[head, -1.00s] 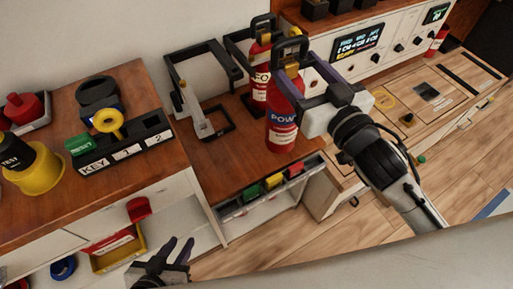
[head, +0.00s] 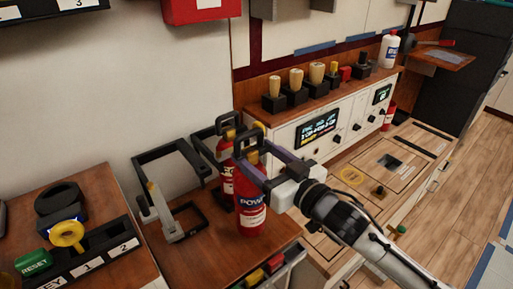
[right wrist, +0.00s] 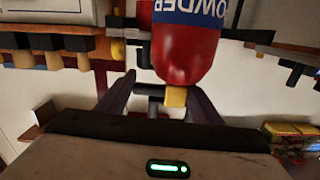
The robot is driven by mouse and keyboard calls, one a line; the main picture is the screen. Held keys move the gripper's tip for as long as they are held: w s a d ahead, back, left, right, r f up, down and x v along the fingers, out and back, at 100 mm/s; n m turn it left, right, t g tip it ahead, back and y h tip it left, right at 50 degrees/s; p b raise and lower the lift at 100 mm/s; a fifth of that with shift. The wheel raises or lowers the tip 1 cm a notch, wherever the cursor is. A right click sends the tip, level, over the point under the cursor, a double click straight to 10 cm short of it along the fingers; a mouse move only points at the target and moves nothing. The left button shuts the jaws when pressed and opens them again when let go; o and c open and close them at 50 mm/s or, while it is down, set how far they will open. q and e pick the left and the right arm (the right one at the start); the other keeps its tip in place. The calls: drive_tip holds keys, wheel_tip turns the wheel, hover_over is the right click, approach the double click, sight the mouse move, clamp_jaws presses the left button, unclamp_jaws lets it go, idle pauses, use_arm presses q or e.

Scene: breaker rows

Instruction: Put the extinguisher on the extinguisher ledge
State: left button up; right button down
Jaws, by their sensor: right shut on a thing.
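A red extinguisher (head: 251,217) with a blue label reading "POW" stands upright at the right edge of the wooden counter (head: 205,255). My right gripper (head: 252,155) is shut on it near its black handle top. I cannot tell whether its base touches the counter. In the right wrist view the extinguisher (right wrist: 187,50) appears inverted between the fingers. A second red extinguisher (head: 225,180) stands just behind, in a black frame. A small wooden ledge (head: 455,60) is on the far right wall; I cannot tell whether it is the extinguisher ledge. My left gripper is out of view.
An empty black frame (head: 168,158) stands left of the extinguishers. A white control panel (head: 310,150) with a shelf of several knobbed switches is behind. A white bottle (head: 390,48) and a small red extinguisher (head: 389,115) are further right. Key holder (head: 100,252) is lower left.

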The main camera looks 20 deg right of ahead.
drive_tip(key=shift+f, duration=0.25)
drive_tip(key=shift+f+b, duration=0.4)
drive_tip(key=shift+f, duration=1.2)
drive_tip(key=c, duration=0.6)
unclamp_jaws()
drive_tip(key=shift+f, duration=0.45)
drive_tip(key=shift+o, duration=0.2)
drive_tip(key=shift+s+r, duration=0.1)
drive_tip(key=shift+s, duration=0.1)
drive_tip(key=v, duration=1.1)
drive_tip(key=s+f+m+g+h, duration=0.25)
drive_tip(key=s+f+g, duration=0.2)
drive_tip(key=f, duration=1.05)
drive_tip(key=s+a+f+n+g+p, duration=0.1)
drive_tip(key=s+a+f, duration=0.4)
drive_tip(key=s+f, duration=0.6)
drive_tip(key=shift+s+f+g+h+p, duration=0.3)
drive_tip(key=shift+g+p, duration=0.3)
drive_tip(key=shift+g, duration=0.75)
